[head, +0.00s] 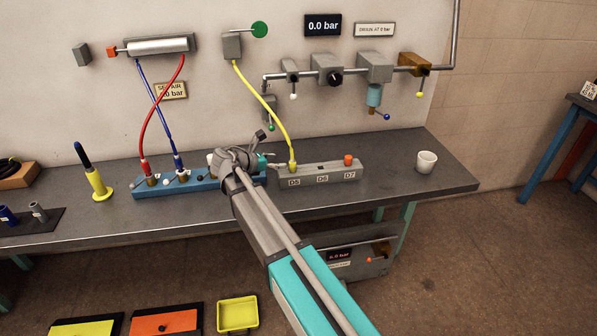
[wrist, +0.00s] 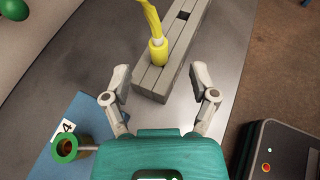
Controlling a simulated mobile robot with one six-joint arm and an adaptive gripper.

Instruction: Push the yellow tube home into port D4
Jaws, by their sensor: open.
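The yellow tube (head: 266,101) hangs from a grey wall box and curves down to the grey block. Its yellow end fitting (wrist: 158,51) stands upright at the block's near end, by the D5 label in the head view. My gripper (wrist: 160,66) is open and empty, with its fingers spread on either side of the fitting in the picture; contact does not show. A brass port with a green ring (wrist: 66,149) sits on the blue block beside a label ending in 4, apparently D4. Nothing yellow is in that port. My arm hides it in the head view.
The blue block (head: 146,189) carries the red hose (head: 147,133) and the blue hose (head: 166,130). The grey block (head: 320,173) has an orange cap (head: 348,160) at D7. A white cup (head: 427,162) stands right on the bench. The pressure display (head: 322,25) reads 0.0 bar.

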